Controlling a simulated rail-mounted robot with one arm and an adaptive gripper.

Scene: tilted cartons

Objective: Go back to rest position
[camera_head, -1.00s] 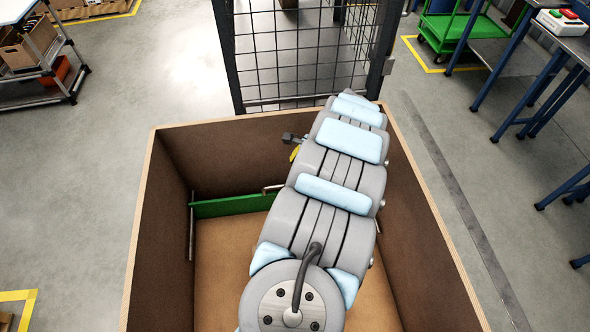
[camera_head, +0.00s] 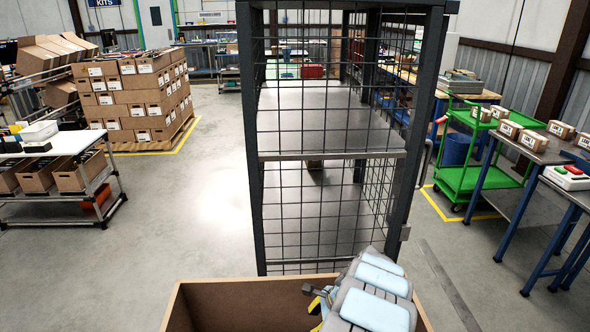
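My arm (camera_head: 375,297) shows at the bottom of the head view, over a large open brown box (camera_head: 235,297). Only the upper part of the arm is in the picture. A dark and yellow part (camera_head: 318,299) shows beside the arm at its left. It is too small and too covered to tell whether it belongs to my gripper. The gripper's fingers cannot be made out.
A tall black mesh rack (camera_head: 330,150) stands just behind the box. A wheeled shelf with cartons (camera_head: 60,165) is at the left, with stacked cartons (camera_head: 135,95) behind it. A green cart (camera_head: 465,180) and blue-legged tables (camera_head: 510,190) stand at the right. Grey floor lies open at centre left.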

